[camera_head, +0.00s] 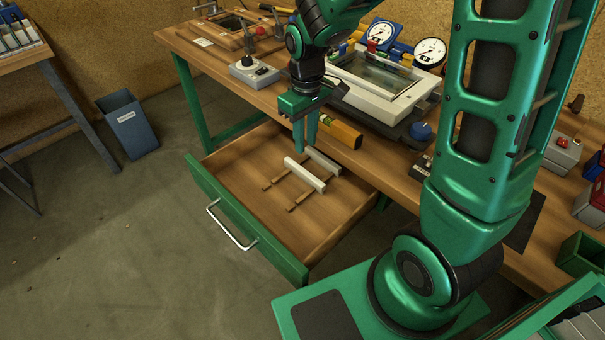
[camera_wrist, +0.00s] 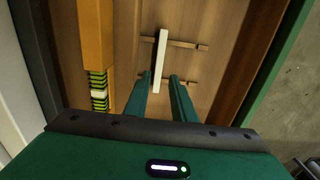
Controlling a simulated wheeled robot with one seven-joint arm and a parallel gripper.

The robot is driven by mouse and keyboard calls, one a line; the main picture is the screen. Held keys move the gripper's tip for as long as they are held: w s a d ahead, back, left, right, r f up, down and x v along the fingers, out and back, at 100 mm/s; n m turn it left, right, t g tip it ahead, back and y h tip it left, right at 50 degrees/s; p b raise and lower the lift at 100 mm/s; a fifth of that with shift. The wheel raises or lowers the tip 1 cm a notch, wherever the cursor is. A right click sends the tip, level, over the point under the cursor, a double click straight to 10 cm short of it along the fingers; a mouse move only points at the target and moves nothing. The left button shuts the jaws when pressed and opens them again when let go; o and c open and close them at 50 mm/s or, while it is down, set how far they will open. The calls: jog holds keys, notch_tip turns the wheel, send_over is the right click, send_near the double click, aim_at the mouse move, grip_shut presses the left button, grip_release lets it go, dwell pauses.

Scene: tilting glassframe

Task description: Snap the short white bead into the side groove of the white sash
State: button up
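The white sash (camera_head: 375,88) lies on the workbench, a pale frame around a glass pane. The sash's side groove is too small to make out.
The drawer (camera_head: 245,160) is pulled out, its front panel towards the left.

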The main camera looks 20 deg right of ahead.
aim_at(304, 171)
jog(key=shift+w+f, duration=0.15)
jog(key=shift+f, duration=2.65)
jog(key=shift+w+f, duration=0.15)
jog(key=shift+f, duration=2.6)
grip_shut()
